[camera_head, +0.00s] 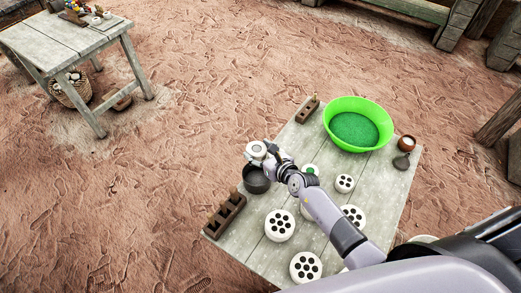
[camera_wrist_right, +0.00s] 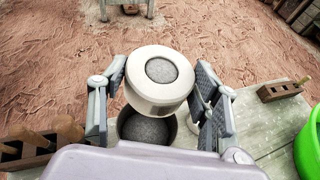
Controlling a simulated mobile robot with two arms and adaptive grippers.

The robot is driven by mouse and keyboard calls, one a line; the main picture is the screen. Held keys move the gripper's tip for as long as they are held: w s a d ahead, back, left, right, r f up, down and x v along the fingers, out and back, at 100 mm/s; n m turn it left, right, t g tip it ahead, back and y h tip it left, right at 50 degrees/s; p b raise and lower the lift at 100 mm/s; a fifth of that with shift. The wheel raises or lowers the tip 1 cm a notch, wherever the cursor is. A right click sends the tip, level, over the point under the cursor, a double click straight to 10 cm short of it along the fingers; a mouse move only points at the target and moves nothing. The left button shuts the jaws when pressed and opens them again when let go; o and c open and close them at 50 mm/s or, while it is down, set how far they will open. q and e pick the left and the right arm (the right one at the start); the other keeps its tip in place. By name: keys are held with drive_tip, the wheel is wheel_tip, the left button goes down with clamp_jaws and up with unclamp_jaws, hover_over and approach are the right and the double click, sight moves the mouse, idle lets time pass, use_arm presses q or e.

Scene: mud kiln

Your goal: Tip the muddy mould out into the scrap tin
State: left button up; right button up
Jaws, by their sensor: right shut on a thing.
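My right gripper (camera_wrist_right: 160,90) is shut on a white round mould (camera_wrist_right: 159,72), with one finger on each side of it. The mould has a round grey muddy hollow in its face, which still shows in the right wrist view. In the head view the mould (camera_head: 257,148) is held over the far left part of the table. The dark scrap tin (camera_head: 256,182) stands on the table just under it. In the right wrist view grey stuff shows inside the tin (camera_wrist_right: 131,117), partly hidden by the mould and my wrist. My left gripper is not in view.
The plank table (camera_head: 243,234) also holds several white discs with black holes (camera_head: 279,225), a brown block rack (camera_head: 225,214), another rack (camera_head: 307,109), a bright green basin (camera_head: 340,107) and a brown pot (camera_head: 406,143). A second table (camera_head: 60,45) stands far left.

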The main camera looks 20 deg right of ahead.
drive_tip(key=shift+f+m+y+b, duration=0.8)
drive_tip(key=shift+m+b, duration=0.3)
drive_tip(key=shift+b, duration=1.55)
wheel_tip(320, 180, down, 2)
drive_tip(key=m+y+b, duration=0.1)
drive_tip(key=b, duration=0.3)
drive_tip(key=m+y+b, duration=0.1)
drive_tip(key=m+b, duration=0.1)
drive_tip(key=b, duration=0.2)
drive_tip(key=shift+w+d+f+b, duration=0.1)
drive_tip(key=shift+d+f+b, duration=0.1)
drive_tip(key=shift+b, duration=0.2)
drive_tip(key=m+t+y+b, duration=0.1)
drive_tip(key=m+b, duration=0.2)
drive_tip(key=m, duration=0.1)
drive_tip(key=f+m+t+y+b, duration=0.1)
drive_tip(key=m+b, duration=0.2)
drive_tip(key=m, duration=0.1)
drive_tip(key=a+f+m+y+b, duration=0.1)
drive_tip(key=m+y+b, duration=0.1)
drive_tip(key=m+b, duration=0.1)
drive_tip(key=shift+f+m+t, duration=0.2)
drive_tip(key=shift+m+t, duration=0.2)
drive_tip(key=shift+m, duration=0.2)
